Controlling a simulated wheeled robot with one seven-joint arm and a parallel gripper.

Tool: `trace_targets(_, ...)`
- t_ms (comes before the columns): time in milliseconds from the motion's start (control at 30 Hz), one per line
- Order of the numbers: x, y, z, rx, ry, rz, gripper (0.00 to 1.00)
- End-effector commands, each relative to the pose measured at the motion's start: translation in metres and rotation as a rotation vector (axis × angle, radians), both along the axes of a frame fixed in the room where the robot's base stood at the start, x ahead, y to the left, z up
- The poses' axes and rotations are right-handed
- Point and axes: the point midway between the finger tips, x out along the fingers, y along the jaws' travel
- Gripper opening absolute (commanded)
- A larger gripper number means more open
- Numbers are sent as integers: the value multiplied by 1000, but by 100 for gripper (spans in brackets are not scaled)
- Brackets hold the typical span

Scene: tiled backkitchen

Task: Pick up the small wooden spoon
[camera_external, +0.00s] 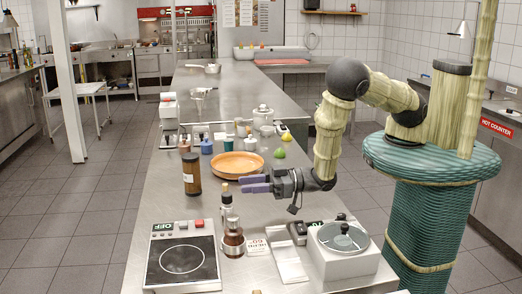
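I cannot make out the small wooden spoon in this view; it may be hidden or too small to tell. My gripper (243,184), with purple fingers, reaches in from the right and points left over the long steel counter (165,210). It is just in front of the round orange-brown dish (237,164). I see nothing clearly held between the fingers. The gap between them is too small in the picture to tell whether they are open or shut.
A brown jar (191,174) stands left of the dish. A dark bottle (226,205) and a glass grinder (233,238) stand close in front of my gripper. Green fruit (279,153) lies behind.

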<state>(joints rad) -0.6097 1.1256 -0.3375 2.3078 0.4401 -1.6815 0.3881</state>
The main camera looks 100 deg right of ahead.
Motion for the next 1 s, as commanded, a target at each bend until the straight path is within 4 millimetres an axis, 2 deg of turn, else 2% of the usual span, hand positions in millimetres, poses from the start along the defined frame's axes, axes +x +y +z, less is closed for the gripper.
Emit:
trace_targets(133, 15, 0, 1, 0, 0, 0, 37)
trace_targets(567, 20, 0, 0, 0, 0, 0, 37)
trace_targets(1000, 67, 4, -3, 0, -1, -1, 37)
